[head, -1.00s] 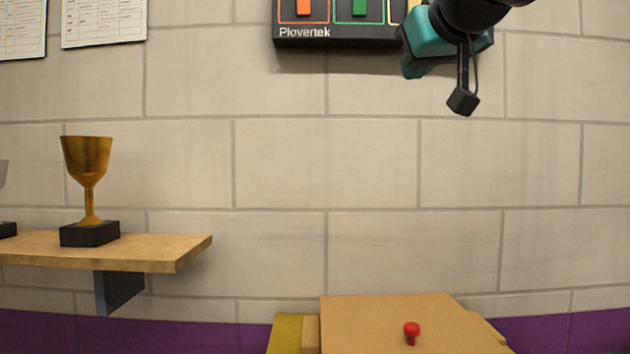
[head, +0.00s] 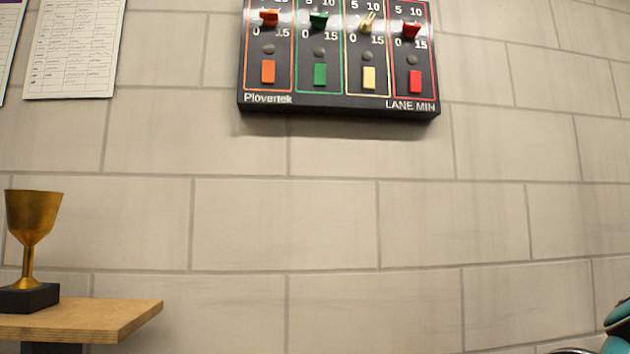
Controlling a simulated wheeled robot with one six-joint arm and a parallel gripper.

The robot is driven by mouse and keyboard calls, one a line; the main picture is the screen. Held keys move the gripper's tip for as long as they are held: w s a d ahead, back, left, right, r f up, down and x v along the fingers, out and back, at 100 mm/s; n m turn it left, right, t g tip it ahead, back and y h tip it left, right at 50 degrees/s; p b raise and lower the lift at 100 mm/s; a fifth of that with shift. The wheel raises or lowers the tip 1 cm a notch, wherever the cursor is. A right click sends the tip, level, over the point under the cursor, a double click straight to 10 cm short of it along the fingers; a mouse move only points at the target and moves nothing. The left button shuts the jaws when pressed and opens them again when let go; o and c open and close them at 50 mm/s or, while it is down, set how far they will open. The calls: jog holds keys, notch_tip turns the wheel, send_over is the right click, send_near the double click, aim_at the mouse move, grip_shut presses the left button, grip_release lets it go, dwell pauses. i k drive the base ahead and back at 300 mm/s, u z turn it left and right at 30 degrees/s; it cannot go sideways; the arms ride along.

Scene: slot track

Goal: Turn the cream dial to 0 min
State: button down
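The cream dial (head: 367,22) is on the third lane of a black wall panel (head: 340,105) at the top of the head view. Its grip looks nearly upright with a slight lean to the right, roughly toward the 10; the exact setting is hard to read. The marks 0, 5, 10 and 15 stand around it. Nothing touches the dial. Only a teal and black piece of my arm or gripper (head: 619,328) shows at the lower right edge, far below and right of the panel. The fingertips cannot be made out.
Orange (head: 269,18), green (head: 319,20) and red (head: 411,30) dials flank the cream one. A cream button (head: 369,78) is below it. A wooden shelf (head: 120,312) with a gold trophy (head: 30,225) is at lower left. The wall below the panel is clear.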

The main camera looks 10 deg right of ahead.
aim_at(365, 26)
jog(key=k, duration=0.5)
jog(key=u, duration=2.05)
jog(key=k, duration=0.95)
jog(key=z, duration=1.55)
jog(key=i, duration=0.5)
jog(key=u, duration=0.8)
jog(key=k, duration=0.25)
jog(key=z, duration=0.8)
